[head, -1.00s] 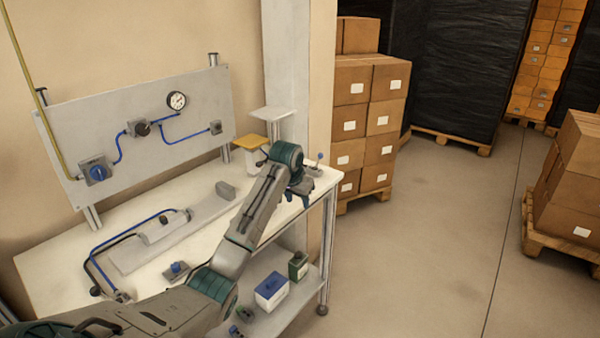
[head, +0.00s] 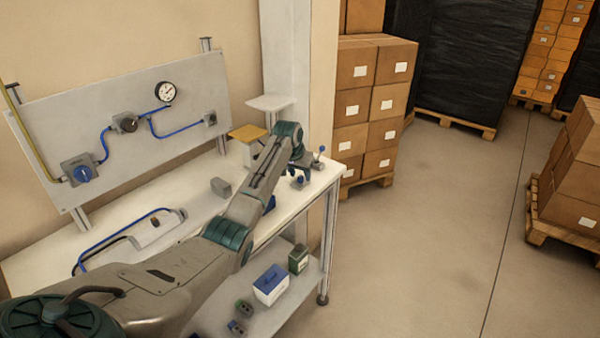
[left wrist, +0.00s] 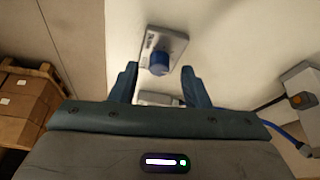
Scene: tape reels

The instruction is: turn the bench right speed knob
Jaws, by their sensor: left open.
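The bench's right speed knob is a blue knob (left wrist: 160,63) on a small grey box, seen in the left wrist view just beyond my fingertips and between them. In the head view a small blue knob (head: 299,181) shows at the right end of the white bench (head: 205,193). My left gripper (left wrist: 158,82) is open and empty, with one dark blue finger on each side of the knob in the wrist picture. I cannot tell how far above the knob it is. In the head view my left gripper (head: 303,164) is partly hidden by its own wrist. My right gripper is not in view.
A joystick (head: 320,157) stands close by at the bench's right end. A yellow-topped container (head: 247,135) is behind my wrist. A grey panel (head: 90,130) with a gauge (head: 165,92) stands at the back. Stacked cartons (head: 352,105) are on the right; the floor between is clear.

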